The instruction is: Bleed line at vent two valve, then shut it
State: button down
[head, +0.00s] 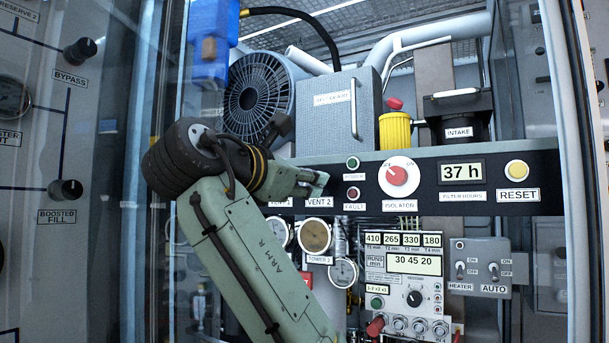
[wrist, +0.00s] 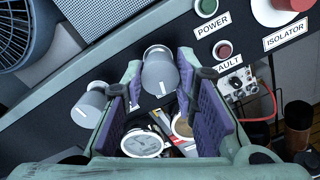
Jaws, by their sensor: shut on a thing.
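The vent two valve is a grey knob (wrist: 160,76) with a white pointer line, in the wrist view. It sits between the fingertips of my gripper (wrist: 162,72), which is shut on it. The white line runs roughly up and down in that view. A second grey knob (wrist: 90,104) is outside the left finger. In the head view my gripper (head: 318,183) is at the dark panel strip, just above the VENT 2 label (head: 319,203), and hides the knob.
The POWER button (head: 353,163), red FAULT button (head: 353,193) and ISOLATOR knob (head: 398,175) are just right of my gripper. Round gauges (head: 314,236) are below. A grey box (head: 340,110) and black fan (head: 258,92) are above. A glass door frame stands at left.

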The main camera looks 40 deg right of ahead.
jog(key=shift+s+n+t+p, duration=0.1)
jog(key=shift+n+t+p, duration=0.2)
jog(key=shift+n+p, duration=5.5)
jog(key=n+b, duration=0.4)
jog(key=shift+f, duration=0.1)
jog(key=c, duration=1.3)
grip_release()
jog(key=shift+h, duration=0.3)
